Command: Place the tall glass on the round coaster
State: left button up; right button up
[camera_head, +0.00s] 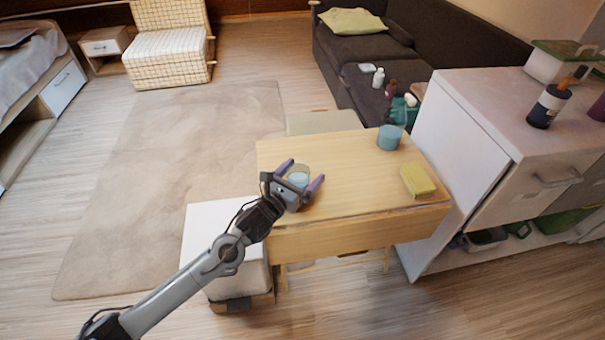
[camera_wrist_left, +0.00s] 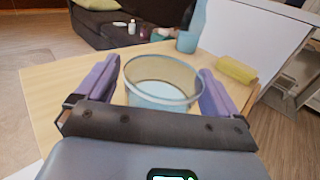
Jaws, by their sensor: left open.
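A clear, round-rimmed glass (camera_wrist_left: 160,82) with a pale blue lower part stands between the two purple fingers of my left gripper (camera_wrist_left: 161,88) in the left wrist view. The fingers are open, one on each side, with gaps to the glass. In the head view my left gripper (camera_head: 300,180) is at the left part of the wooden table, and the glass (camera_head: 299,170) shows just behind it. Its base is hidden, so I cannot tell what is under it. I cannot make out a round coaster. My right gripper is not in view.
A blue cup (camera_head: 390,138) stands at the table's back right, with a yellow block (camera_head: 418,181) in front of it. The middle of the wooden table (camera_head: 345,165) is clear. A white cabinet (camera_head: 480,130) stands close on the right; a white stool (camera_head: 215,225) is at the left.

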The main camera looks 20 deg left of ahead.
pick_arm(q)
jog(key=p+v, duration=0.3)
jog(key=v, duration=0.7)
jog(key=shift+s+p, duration=0.3)
jog(key=shift+p, duration=0.1)
jog(key=shift+s+a, duration=0.2)
jog(key=shift+s, duration=0.35)
